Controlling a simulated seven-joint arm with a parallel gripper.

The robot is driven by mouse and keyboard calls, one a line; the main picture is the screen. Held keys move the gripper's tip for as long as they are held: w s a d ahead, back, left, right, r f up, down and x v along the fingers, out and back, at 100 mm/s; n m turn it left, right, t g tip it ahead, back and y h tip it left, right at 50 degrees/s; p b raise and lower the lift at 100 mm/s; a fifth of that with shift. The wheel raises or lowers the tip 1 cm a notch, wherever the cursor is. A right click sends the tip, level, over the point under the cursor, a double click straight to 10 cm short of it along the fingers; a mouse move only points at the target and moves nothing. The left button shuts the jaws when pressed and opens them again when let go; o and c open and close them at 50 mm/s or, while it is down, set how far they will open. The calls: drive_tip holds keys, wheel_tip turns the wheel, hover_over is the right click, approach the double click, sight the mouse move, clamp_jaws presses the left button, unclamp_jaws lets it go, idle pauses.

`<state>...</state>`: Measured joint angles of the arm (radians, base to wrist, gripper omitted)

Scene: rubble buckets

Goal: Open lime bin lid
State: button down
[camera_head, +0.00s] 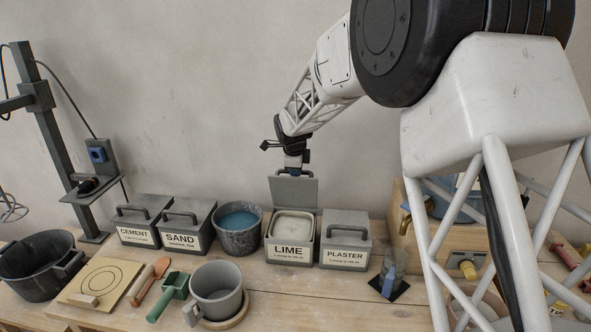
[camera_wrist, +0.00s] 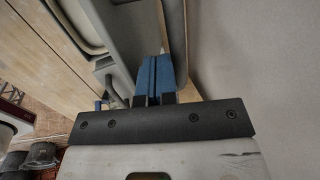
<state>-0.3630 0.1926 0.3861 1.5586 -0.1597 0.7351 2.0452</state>
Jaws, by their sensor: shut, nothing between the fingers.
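The lime bin (camera_head: 289,251) is a grey box with a white LIME label, and pale material shows inside its open top. Its grey lid (camera_head: 293,192) stands raised, roughly upright, at the back of the bin. My gripper (camera_head: 294,173) points down at the lid's top edge, its lower end partly hidden by the lid. In the wrist view, the blue fingers (camera_wrist: 152,80) are closed together with nothing between them. They sit close beside the lid (camera_wrist: 125,35), between it and a grey handle bar (camera_wrist: 175,45); contact is unclear.
The plaster bin (camera_head: 345,247) stands right of the lime bin, and a bucket of blue material (camera_head: 239,229) stands left. The sand bin (camera_head: 185,230) and cement bin (camera_head: 142,222) are farther left. A grey mug (camera_head: 217,290) is in front. The wall is close behind.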

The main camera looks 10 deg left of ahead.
drive_tip(key=shift+w, duration=0.1)
drive_tip(key=shift+w+r+g, duration=0.15)
drive_tip(key=shift+w+g, duration=0.45)
drive_tip(key=shift+w, duration=0.45)
drive_tip(key=shift+w+r, duration=0.15)
drive_tip(key=shift+w, duration=0.85)
drive_tip(key=shift+r, duration=0.15)
wheel_tip(320, 180, up, 10)
drive_tip(key=shift+s, duration=0.4)
